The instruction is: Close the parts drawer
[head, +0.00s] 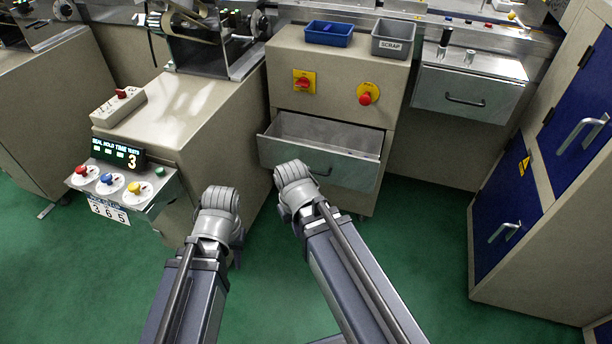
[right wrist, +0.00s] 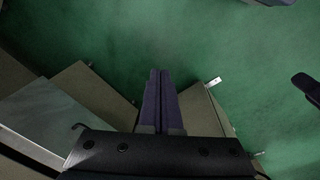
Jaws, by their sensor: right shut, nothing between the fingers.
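The grey metal drawer (head: 318,164) stands pulled out of the beige cabinet (head: 340,72) in the head view. It looks empty, and its dark handle is partly covered by my right wrist. My right gripper (right wrist: 159,72) is shut and empty, pointing down over the green floor in the right wrist view; in the head view it is hidden below my wrist, which is in front of the drawer's left half. Contact with the drawer cannot be told. My left gripper (head: 237,260) hangs left of the drawer, mostly hidden by its wrist; its jaws cannot be made out.
A control panel (head: 124,187) with coloured knobs juts out at left. A blue tray (head: 329,34) and a grey scrap bin (head: 393,39) stand on the cabinet. Another drawer (head: 465,97), shut, is at right. Blue-door cabinets (head: 507,205) stand far right. Green floor in front is clear.

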